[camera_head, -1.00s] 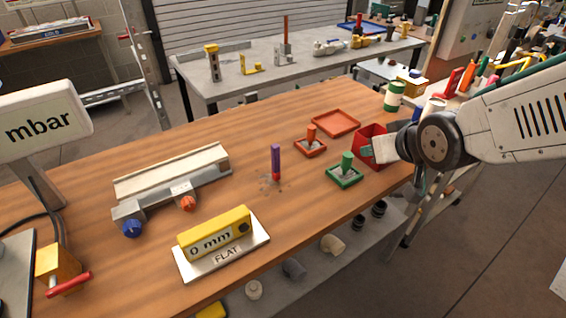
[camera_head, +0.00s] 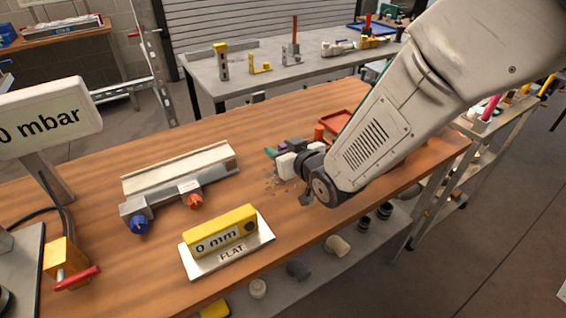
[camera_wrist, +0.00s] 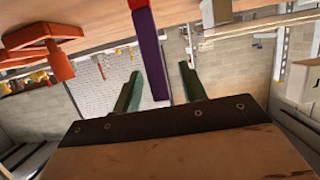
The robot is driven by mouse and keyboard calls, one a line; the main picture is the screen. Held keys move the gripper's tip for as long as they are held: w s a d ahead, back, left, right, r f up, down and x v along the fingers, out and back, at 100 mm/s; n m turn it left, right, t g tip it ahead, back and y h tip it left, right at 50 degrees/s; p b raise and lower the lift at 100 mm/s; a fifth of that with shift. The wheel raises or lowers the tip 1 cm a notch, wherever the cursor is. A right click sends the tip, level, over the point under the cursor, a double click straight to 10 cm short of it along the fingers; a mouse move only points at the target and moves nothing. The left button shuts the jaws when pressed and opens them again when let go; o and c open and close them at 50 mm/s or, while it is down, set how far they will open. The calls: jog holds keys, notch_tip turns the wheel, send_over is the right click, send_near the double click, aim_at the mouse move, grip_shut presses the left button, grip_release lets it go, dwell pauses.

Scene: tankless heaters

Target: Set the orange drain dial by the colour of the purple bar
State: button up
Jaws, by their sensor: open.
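The orange drain dial (camera_head: 195,200) is on the front of the grey and cream trough unit (camera_head: 180,172) on the wooden bench, right of a blue dial (camera_head: 138,223). The purple bar (camera_wrist: 151,50), with a red end, shows in the wrist view between my gripper's green fingers; it is mostly hidden in the head view. My gripper (camera_wrist: 160,74) is open around or close before the bar; contact cannot be told. In the head view my gripper (camera_head: 272,152) is low over the bench, right of the trough unit, apart from the orange dial.
A yellow level reading 0 mm (camera_head: 220,231) sits on a plate marked FLAT in front of the dials. A mbar display (camera_head: 45,118) stands at left. An orange peg stand (camera_wrist: 45,40) is beside the bar. My arm covers the bench's right side.

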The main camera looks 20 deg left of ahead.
jog(key=shift+w+a+f, duration=0.2)
jog(key=shift+w+a, duration=0.25)
jog(key=shift+a, duration=0.05)
grip_shut()
jog(key=shift+r, duration=0.1)
